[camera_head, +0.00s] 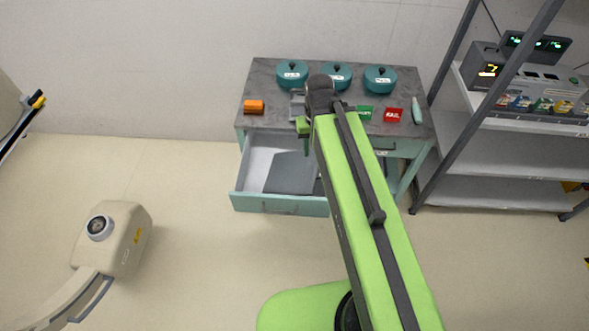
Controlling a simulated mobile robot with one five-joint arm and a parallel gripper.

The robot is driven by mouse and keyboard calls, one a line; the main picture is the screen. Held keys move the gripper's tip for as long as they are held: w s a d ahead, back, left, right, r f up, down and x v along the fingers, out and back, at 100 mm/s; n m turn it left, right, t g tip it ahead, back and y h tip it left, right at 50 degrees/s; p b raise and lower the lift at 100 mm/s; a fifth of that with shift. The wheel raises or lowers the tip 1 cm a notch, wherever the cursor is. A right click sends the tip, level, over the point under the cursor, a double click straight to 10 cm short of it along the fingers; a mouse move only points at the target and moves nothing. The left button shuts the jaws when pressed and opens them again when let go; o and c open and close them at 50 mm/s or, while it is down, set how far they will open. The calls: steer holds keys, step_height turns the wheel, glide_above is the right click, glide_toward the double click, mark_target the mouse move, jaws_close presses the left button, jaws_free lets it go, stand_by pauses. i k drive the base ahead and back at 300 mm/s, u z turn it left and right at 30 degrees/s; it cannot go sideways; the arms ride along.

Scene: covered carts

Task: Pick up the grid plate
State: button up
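No plate with a clear grid pattern can be made out. A small grey flat item (297,104) lies on the cart's grey top, just left of my arm's dark end joint and partly hidden by it. I cannot tell whether it is the grid plate. My gripper (305,135) is at the far end of my green arm, over the cart's front edge above the open drawer. It is small and mostly hidden by the arm, so its fingers are unclear. I cannot see anything held in it.
A metal shelf (490,190) is at right.

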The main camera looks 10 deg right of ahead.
mark_target(291, 173)
steer(key=u, duration=4.35)
steer(key=i, duration=0.1)
steer(key=z, duration=3.05)
steer(key=i, duration=0.35)
steer(key=u, duration=0.05)
